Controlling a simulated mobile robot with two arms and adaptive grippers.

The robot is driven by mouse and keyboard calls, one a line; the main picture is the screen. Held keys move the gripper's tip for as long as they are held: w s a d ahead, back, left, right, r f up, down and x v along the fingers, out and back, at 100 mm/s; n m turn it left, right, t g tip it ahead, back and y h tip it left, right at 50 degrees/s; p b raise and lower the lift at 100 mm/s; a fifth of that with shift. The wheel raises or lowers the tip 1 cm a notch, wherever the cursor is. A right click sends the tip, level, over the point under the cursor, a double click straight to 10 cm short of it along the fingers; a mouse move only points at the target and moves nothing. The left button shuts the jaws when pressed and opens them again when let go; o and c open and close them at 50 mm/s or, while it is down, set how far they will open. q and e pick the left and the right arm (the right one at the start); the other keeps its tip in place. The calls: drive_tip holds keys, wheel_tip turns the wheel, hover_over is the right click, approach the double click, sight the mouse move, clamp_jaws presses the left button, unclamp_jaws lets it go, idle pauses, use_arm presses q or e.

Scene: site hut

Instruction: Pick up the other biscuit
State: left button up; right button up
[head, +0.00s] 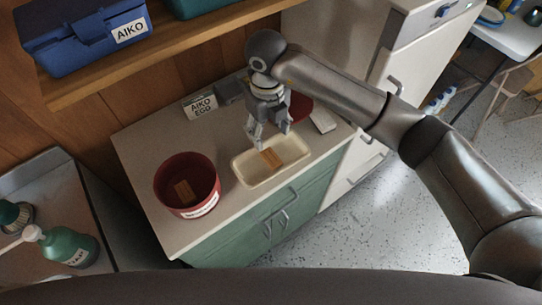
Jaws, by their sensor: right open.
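A cream tray (243,172) sits on the counter, with a brown biscuit (271,159) lying in it. A lighter brown patch beside this biscuit is too small to make out. Another brown biscuit (184,193) lies inside the dark red tub (161,190), left of the tray. My right gripper (270,137) is open above the tray, pointing down with its fingers apart. Its fingertips show just above the biscuit in the picture. I cannot tell how high above it they are. My left gripper is not in view.
Behind the right gripper are a second red container (301,107), partly hidden, and a white item (323,121). A label card (201,107) stands at the back. A shelf with a blue toolbox (85,37) overhangs the back left. Bare counter (150,143) lies behind the tub.

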drive_tip(key=p, duration=0.1)
hover_over(268, 154)
wheel_tip(268, 154, down, 4)
drive_tip(key=shift+f, duration=0.1)
wheel_tip(268, 154, down, 4)
drive_tip(key=p, duration=0.2)
drive_tip(key=shift+f+p, duration=0.25)
drive_tip(key=shift+p, duration=0.05)
drive_tip(key=shift+f, duration=0.35)
drive_tip(key=c, duration=0.9)
